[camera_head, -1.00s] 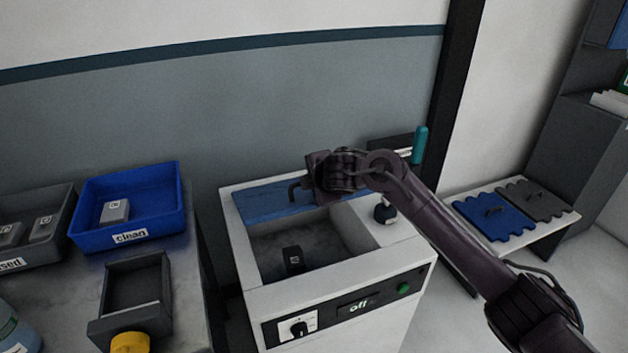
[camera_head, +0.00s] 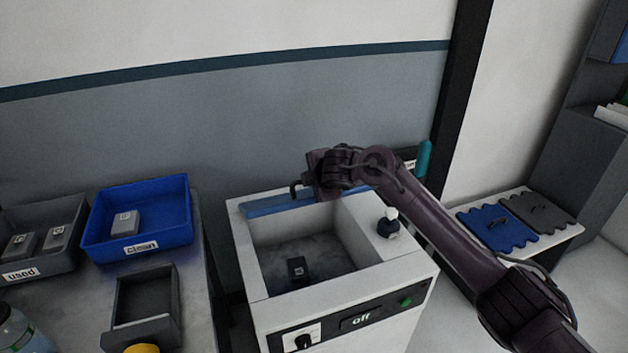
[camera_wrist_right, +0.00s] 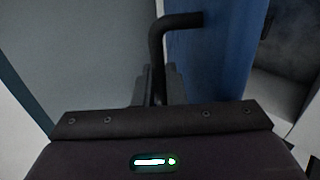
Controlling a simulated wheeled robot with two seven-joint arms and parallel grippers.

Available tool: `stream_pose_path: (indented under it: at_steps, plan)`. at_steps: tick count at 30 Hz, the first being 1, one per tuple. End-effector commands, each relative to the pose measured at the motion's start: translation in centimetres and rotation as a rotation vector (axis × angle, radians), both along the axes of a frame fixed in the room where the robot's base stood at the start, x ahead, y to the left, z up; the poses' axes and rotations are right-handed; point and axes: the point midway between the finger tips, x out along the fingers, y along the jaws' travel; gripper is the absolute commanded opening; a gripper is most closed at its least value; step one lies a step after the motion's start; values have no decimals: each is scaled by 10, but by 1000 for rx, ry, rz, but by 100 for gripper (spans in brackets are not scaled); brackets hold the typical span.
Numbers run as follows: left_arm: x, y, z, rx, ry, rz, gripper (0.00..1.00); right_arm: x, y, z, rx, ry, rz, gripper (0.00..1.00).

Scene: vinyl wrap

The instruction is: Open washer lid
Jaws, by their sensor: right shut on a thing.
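The washer (camera_head: 345,285) is a white box with an open basin, and a small dark block (camera_head: 297,270) lies inside it. Its blue lid (camera_head: 262,207) shows as a narrow strip along the basin's back edge, and the basin is uncovered. My right gripper (camera_head: 308,188) is above the back edge, shut on the lid's black handle (camera_head: 294,189). In the right wrist view the bent handle (camera_wrist_right: 160,50) rises between the fingers (camera_wrist_right: 158,88), beside the blue lid face (camera_wrist_right: 208,60). The gripper hides part of the lid in the head view. My left gripper is out of view.
A blue "clean" bin (camera_head: 178,237), a grey "used" bin (camera_head: 70,262) and a dark tray (camera_head: 172,310) are on the left table. The wall is close behind the washer.

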Motion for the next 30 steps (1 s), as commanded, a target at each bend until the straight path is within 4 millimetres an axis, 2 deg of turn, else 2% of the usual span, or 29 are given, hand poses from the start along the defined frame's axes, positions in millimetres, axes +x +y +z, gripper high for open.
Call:
stream_pose_path:
  at_steps: [8, 9, 12, 23, 30]
  plan:
    - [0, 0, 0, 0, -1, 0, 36, 0, 0, 1, 1, -2, -1, 0]
    - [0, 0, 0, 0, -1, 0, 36, 0, 0, 1, 1, -2, -1, 14]
    - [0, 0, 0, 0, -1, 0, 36, 0, 0, 1, 1, -1, -1, 27]
    - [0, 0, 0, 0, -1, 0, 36, -3, -1, 3, 3, -1, -1, 27]
    - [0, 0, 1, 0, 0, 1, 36, -28, -9, 26, 2, -3, 2, 27]
